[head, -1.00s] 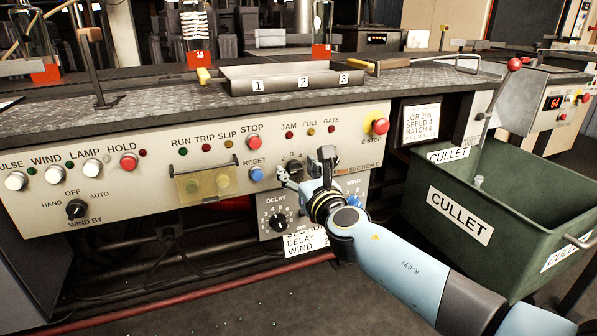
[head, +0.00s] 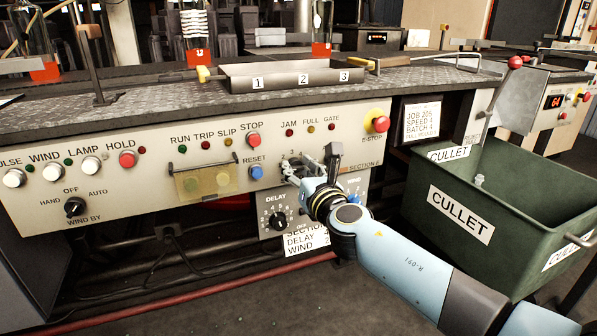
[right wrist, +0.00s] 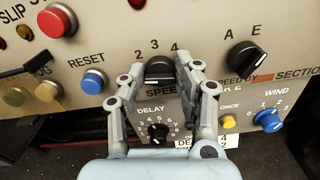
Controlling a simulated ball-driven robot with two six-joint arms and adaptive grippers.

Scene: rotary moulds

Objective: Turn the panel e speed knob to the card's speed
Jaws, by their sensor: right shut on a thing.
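The black speed knob (right wrist: 160,70) sits below the numerals 2, 3 and 4 in the right wrist view, with its "SPEED" label partly covered. My right gripper (right wrist: 162,72) is shut on it, one finger on each side. In the head view my right gripper (head: 292,172) hides most of the knob. I cannot tell clearly which numeral its pointer meets. The white card (head: 421,122) right of the panel reads job 205, speed 4, batch 4. My left gripper is not in view.
Close around are the delay knob (right wrist: 158,132), the A/E selector (right wrist: 243,57), the blue wind knob (right wrist: 268,120) and the blue reset button (right wrist: 94,81). A red E-stop (head: 380,125) is at the panel's right end. A green cullet bin (head: 500,185) stands right of my arm.

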